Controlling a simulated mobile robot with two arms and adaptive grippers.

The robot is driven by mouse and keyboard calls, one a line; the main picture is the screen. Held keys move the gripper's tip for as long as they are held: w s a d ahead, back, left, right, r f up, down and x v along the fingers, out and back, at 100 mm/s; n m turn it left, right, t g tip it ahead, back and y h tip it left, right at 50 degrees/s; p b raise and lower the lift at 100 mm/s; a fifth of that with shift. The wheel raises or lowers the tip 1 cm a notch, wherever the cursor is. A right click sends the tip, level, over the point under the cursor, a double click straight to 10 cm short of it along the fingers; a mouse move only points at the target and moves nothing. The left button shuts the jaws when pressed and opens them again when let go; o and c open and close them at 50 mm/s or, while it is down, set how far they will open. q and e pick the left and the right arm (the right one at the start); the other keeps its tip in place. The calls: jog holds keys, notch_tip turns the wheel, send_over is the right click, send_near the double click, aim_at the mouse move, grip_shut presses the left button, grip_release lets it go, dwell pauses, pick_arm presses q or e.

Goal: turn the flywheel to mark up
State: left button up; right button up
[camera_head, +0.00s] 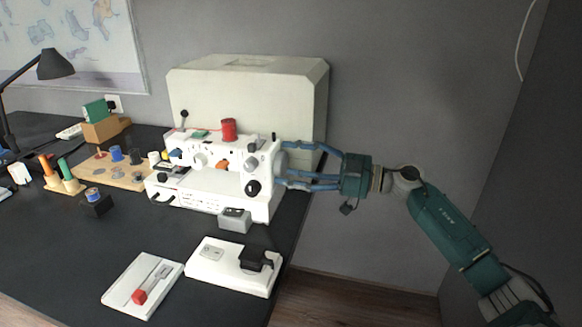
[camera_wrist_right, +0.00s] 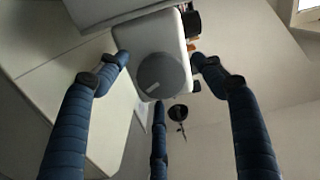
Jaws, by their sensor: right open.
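A white sewing machine (camera_head: 207,182) stands on the dark desk, with a red thread spool (camera_head: 229,129) on top. Its grey flywheel (camera_head: 281,161) is on the right end, partly covered by my fingers. My right gripper (camera_head: 287,164) reaches in from the right, blue fingers spread open around the flywheel. In the wrist view its fingertips (camera_wrist_right: 160,66) lie to either side of the disc, with a third finger below; contact is unclear. My left gripper is not in view.
A large cream cover (camera_head: 247,90) stands behind the machine. In front lie a grey box (camera_head: 235,220), a white tray with a foot pedal (camera_head: 228,281) and a tray with a red-tipped tool (camera_head: 125,293). Spools, a pegboard (camera_head: 122,178) and a lamp (camera_head: 55,64) are left.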

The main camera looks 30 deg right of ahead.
jog(key=c, duration=1.2)
jog(key=shift+o, duration=0.2)
jog(key=shift+f, duration=0.1)
jog(key=shift+a+f, duration=0.1)
